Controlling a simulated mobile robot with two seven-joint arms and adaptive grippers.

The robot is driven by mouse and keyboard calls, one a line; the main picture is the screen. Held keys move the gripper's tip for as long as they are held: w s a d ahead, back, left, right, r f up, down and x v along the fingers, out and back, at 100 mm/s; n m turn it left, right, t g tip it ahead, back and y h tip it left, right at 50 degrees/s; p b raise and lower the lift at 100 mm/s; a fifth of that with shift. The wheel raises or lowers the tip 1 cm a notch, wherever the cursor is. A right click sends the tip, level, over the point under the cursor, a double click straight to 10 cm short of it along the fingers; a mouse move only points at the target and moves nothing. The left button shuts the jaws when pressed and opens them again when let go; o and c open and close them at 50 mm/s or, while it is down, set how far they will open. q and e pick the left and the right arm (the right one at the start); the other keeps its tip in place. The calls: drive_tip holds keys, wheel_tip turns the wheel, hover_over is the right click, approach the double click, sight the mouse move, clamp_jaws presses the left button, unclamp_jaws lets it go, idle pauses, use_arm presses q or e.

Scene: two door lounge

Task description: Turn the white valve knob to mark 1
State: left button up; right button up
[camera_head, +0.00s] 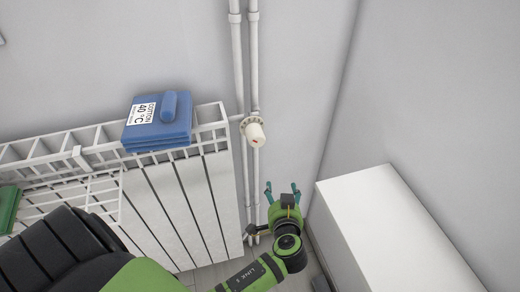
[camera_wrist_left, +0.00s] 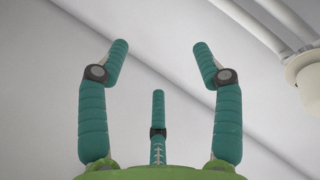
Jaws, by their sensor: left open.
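The white valve knob (camera_head: 254,131) sits at the right end of the radiator, beside the vertical pipes. Small red marking shows near its base; I cannot read its numbers. In the left wrist view the knob (camera_wrist_left: 307,78) is partly cut off at the right edge. My left gripper (camera_head: 283,188) is below and a little right of the knob in the head view, apart from it. Its fingers (camera_wrist_left: 160,62) are spread and empty, with only wall between them. My right gripper is not seen.
White pipes (camera_head: 237,60) run up the wall. The white radiator (camera_head: 180,205) carries a folded blue cloth (camera_head: 157,128) with a label, and a green item (camera_head: 8,208) at far left. A white box-like unit (camera_head: 395,230) stands at right, close to my left gripper.

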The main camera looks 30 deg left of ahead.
sight(258, 143)
use_arm(q)
drive_tip(key=s+a+r+n+y, duration=0.1)
drive_tip(key=r+n+y, duration=0.1)
drive_tip(key=r, duration=0.3)
drive_tip(key=a+r+n+y+b, duration=0.1)
drive_tip(key=r+n+y, duration=0.1)
drive_tip(key=r, duration=0.3)
drive_tip(key=s+a+r+n+y, duration=0.1)
drive_tip(key=a+r+n, duration=0.1)
drive_tip(key=r, duration=0.3)
drive_tip(key=shift+s+r+n+t+y, duration=0.3)
drive_tip(key=shift+s+r+n+y, duration=0.1)
drive_tip(key=shift+n, duration=0.1)
drive_tip(key=x, duration=0.2)
drive_tip(key=p+x, duration=0.1)
drive_tip(key=x, duration=0.3)
drive_tip(key=shift+s+r+p, duration=0.1)
drive_tip(key=shift+r+p, duration=0.2)
drive_tip(key=shift+p, duration=0.1)
drive_tip(key=shift+w+a+f, duration=0.15)
drive_tip(key=shift+w+a, duration=0.25)
drive_tip(key=shift+a, duration=0.1)
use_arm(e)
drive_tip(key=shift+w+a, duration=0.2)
use_arm(q)
drive_tip(key=c, duration=1.1)
